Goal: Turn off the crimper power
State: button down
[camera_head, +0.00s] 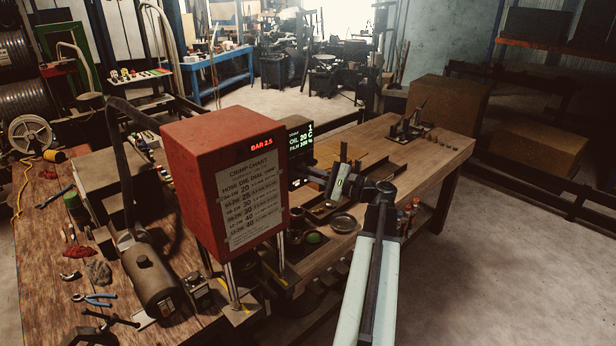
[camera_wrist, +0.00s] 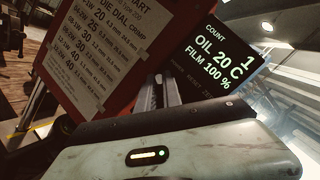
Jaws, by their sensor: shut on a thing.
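The crimper is a red box (camera_head: 222,175) on metal posts, with a paper crimp chart (camera_head: 248,200) on its front and a red "BAR 2.5" readout. A dark display (camera_head: 299,138) beside it is lit, reading COUNT 1, OIL 20 C and FILM 100 %. In the wrist view the display (camera_wrist: 224,53) is at upper right, with faint small labels below it, and the chart (camera_wrist: 90,50) is at left. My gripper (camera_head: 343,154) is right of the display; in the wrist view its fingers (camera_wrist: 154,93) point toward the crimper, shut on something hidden. I cannot make out a power switch.
The wooden bench (camera_head: 433,150) carries a shallow dish (camera_head: 343,222) and a small stand (camera_head: 410,125) with round parts at its far end. Pliers (camera_head: 95,298) and other tools lie on the left bench. Cardboard boxes (camera_head: 445,103) stand behind. The floor at right is clear.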

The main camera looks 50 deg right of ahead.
jog(key=f+t+b, duration=0.1)
jog(key=b, duration=0.2)
jog(key=shift+f+n+y, duration=0.3)
jog(key=shift+f+n, duration=0.1)
jog(key=b, duration=0.1)
jog(key=t+b, duration=0.1)
jog(key=b, duration=0.1)
jog(key=shift+f+n+y+b, duration=0.25)
jog(key=shift+n+y+b, duration=0.05)
jog(key=shift+n+y, duration=0.1)
jog(key=b, duration=0.1)
jog(key=n+t+y+b, duration=0.1)
jog(key=b, duration=0.1)
jog(key=shift+w+f+t, duration=0.15)
jog(key=shift+t, duration=0.15)
jog(key=shift+n+t+y+b, duration=0.3)
jog(key=shift+n+y+b, duration=0.45)
jog(key=shift+b, duration=0.35)
jog(key=shift+w+y, duration=0.1)
jog(key=shift+y, duration=0.15)
jog(key=c, duration=1.5)
grip_release()
jog(key=shift+a, duration=0.15)
